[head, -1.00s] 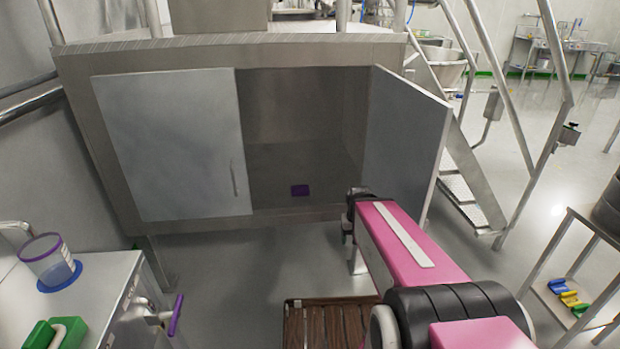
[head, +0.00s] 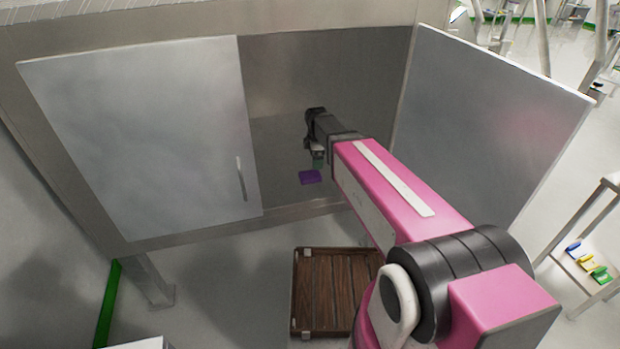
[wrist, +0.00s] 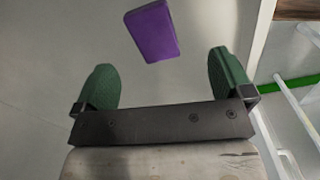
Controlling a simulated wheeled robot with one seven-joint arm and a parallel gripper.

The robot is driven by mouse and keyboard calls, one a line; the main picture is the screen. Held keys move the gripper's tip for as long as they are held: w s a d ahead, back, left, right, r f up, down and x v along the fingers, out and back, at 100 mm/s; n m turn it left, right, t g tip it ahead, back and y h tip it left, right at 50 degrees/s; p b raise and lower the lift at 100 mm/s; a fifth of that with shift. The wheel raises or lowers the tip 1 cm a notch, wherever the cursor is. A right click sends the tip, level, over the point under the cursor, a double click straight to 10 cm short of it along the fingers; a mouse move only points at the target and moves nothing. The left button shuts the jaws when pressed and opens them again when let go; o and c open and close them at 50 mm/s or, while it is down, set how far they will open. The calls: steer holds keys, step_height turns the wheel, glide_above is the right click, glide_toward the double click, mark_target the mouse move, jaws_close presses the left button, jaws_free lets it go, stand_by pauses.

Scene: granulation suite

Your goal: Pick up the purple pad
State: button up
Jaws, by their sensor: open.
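The purple pad (head: 310,177) lies on the floor of the open cabinet, near its front edge. In the wrist view the purple pad (wrist: 153,32) shows whole or nearly so, beyond the fingertips and roughly between them, slightly left of centre. My gripper (head: 318,160) is inside the cabinet opening, just above and beside the pad in the head view. In the wrist view my gripper's (wrist: 160,75) two green fingers are spread wide with nothing between them. The pad is apart from both fingers.
The right door (head: 485,130) stands open beside my arm. The cabinet's front sill (head: 300,210) runs below the opening. A brown slatted wooden platform (head: 325,290) is on the floor in front. A shelf stand with coloured items (head: 590,265) is at right.

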mark_target(310, 174)
steer(key=shift+w+a+n, duration=0.6)
steer(key=shift+a+n, duration=0.2)
steer(key=shift+a, duration=0.05)
step_height(310, 174, down, 5)
steer(key=shift+f, duration=0.2)
steer(key=shift+s+a+f, duration=0.1)
steer(key=shift+a+f, duration=0.05)
steer(key=shift+f, duration=1.15)
steer(key=shift+a+f, duration=0.15)
steer(key=shift+f, duration=1.1)
steer(key=c, duration=1)
